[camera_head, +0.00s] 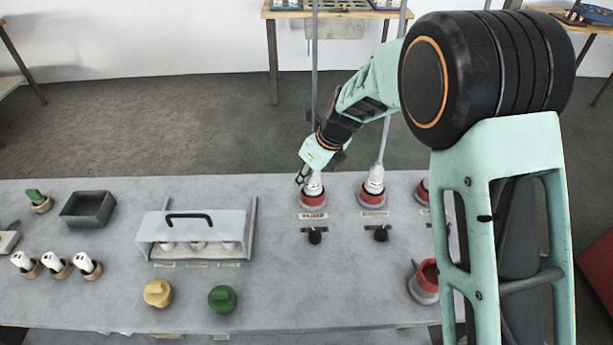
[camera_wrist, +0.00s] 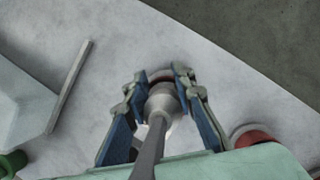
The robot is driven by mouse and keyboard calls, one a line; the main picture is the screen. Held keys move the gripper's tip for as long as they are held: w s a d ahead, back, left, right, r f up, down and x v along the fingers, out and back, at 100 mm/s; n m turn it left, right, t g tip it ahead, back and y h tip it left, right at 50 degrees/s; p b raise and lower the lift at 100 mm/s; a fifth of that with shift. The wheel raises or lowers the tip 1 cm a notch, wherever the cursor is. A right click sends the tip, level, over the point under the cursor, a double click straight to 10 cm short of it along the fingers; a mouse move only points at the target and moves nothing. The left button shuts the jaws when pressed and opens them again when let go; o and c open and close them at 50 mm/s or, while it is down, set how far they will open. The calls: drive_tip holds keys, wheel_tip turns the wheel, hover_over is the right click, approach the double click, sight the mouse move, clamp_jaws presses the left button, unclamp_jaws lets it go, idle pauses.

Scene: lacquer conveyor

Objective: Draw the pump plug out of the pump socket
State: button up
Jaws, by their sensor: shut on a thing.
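The pump plug (camera_head: 313,186) is white with a grey cable rising from it, and it sits upright at the red pump socket (camera_head: 312,200) above a label reading PUMP. My gripper (camera_head: 303,178) comes down from the upper right and is shut on the plug. In the wrist view my gripper's fingers (camera_wrist: 160,88) stand on both sides of the plug (camera_wrist: 163,103), with the cable running toward the camera. A bit of the red socket (camera_wrist: 160,75) shows behind the plug. I cannot tell how deep the plug sits.
A second white plug (camera_head: 375,180) stands in a red socket just right. Black switches (camera_head: 315,236) lie in front. A covered box with a black handle (camera_head: 188,217), a grey tray (camera_head: 88,208) and yellow (camera_head: 158,293) and green (camera_head: 222,299) knobs are to the left.

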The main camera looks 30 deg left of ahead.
drive_tip(key=shift+d, duration=0.1)
clamp_jaws()
drive_tip(key=shift+r+p, duration=2.75)
drive_tip(key=shift+r, duration=0.3)
wheel_tip(320, 180, up, 3)
drive_tip(key=p, duration=0.2)
drive_tip(key=shift+p, duration=0.35)
